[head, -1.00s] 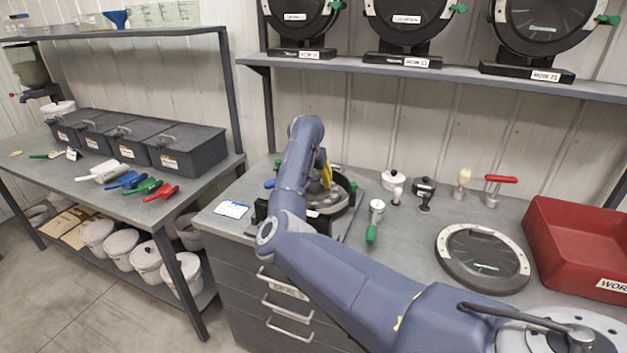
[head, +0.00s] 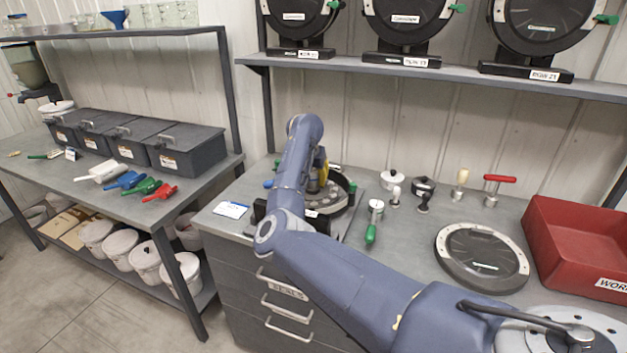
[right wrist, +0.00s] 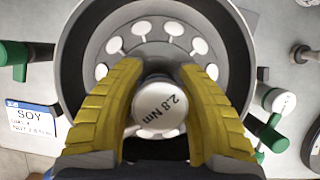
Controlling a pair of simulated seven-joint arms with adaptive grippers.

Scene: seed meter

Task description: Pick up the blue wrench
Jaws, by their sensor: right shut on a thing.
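My right gripper (right wrist: 160,105) has yellow fingers closed around a white round cap marked "2.8 Nm" (right wrist: 160,106). In the head view the right gripper (head: 320,178) is over the seed meter, partly behind my own arm. A short blue piece (head: 268,184), likely the blue wrench's handle, shows left of my arm in the head view. Whether it joins the held cap is hidden. The open seed meter (right wrist: 233,60) lies beneath the fingers, with pale round holes in its plate. My left gripper is not in view.
A green-handled tool with a white dial (head: 372,232) lies right of the meter. A SOY card (head: 231,210) lies to its left. A round black lid (head: 483,258) and a red bin (head: 575,245) stand further right. Bare counter lies between the tool and lid.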

